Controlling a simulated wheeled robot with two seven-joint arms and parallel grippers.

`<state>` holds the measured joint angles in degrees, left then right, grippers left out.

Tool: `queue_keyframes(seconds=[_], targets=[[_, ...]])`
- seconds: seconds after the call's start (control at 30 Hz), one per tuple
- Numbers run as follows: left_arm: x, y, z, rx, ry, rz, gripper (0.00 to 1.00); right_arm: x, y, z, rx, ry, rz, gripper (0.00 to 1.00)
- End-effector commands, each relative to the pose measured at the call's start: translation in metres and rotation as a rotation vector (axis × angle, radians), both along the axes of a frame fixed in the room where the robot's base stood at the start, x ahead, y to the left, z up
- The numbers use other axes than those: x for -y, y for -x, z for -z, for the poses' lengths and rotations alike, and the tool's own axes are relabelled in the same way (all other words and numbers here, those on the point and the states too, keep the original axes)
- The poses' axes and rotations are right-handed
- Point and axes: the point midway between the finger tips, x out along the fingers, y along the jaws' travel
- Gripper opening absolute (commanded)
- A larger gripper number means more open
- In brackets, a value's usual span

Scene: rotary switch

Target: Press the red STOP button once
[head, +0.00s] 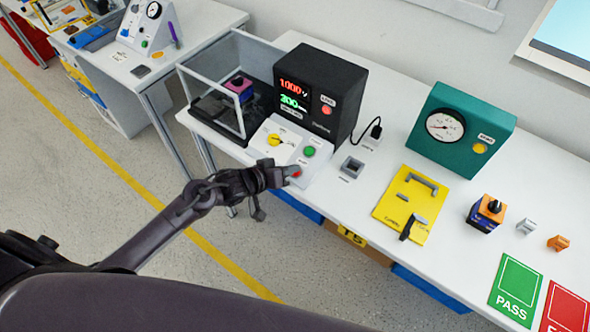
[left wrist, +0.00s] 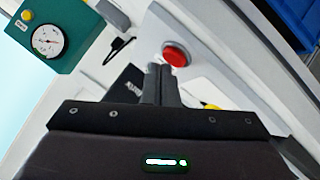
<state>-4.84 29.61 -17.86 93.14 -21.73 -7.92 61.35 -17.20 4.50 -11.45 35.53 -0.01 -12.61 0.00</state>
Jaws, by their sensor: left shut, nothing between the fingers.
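The red STOP button (head: 296,173) sits on the sloped white control panel (head: 318,162), at its front right corner. My left gripper (head: 290,172) is shut and empty, with its fingertips right beside the button in the head view. In the left wrist view the red button (left wrist: 176,54) shows just beyond the closed fingertips (left wrist: 160,70). I cannot tell whether the tips touch it. A green button (head: 309,151) and a yellow rotary knob (head: 273,139) are on the same panel. My right gripper is not in view.
Behind the panel stand a black meter box (head: 325,85) with lit digits and a clear-walled enclosure (head: 205,85). To the right are a teal gauge box (head: 462,130), a yellow plate (head: 400,208) and a small orange-topped box (head: 486,213).

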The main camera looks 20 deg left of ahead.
Motion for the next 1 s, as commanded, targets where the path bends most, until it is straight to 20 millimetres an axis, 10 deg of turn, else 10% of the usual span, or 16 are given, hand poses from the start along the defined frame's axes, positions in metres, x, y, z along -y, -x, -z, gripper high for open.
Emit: queue_keyframes(seconds=[1.0], targets=[[0.0009,-0.0019,0.0081,-0.002,-0.001,0.0,0.0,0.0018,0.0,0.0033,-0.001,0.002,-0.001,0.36]])
